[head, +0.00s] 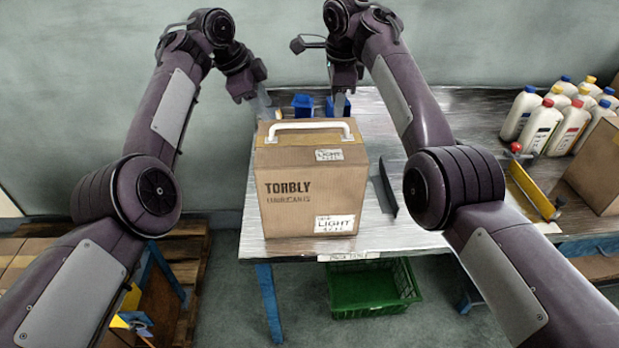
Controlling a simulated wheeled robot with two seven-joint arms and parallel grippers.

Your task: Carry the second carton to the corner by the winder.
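A brown carton (308,205) marked TORBLY LUBRICANTS, with white LIGHT labels and a white handle (308,125) on top, stands upright on the metal-topped table. My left gripper (263,103) is above the table, behind the carton's top left edge. My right gripper (341,104) points down behind its top right edge. Neither visibly holds the carton, and their finger openings are too small to make out. Another carton (600,165) stands at the right edge, partly cut off. I cannot identify a winder with certainty.
Several white bottles (540,127) with coloured caps stand at the back right. A yellow-edged tool (532,188) lies before them. A dark flat bar (388,188) lies right of the carton. Blue items (303,106) sit behind it. A green crate (374,289) is under the table; a wooden pallet (190,275) is lower left.

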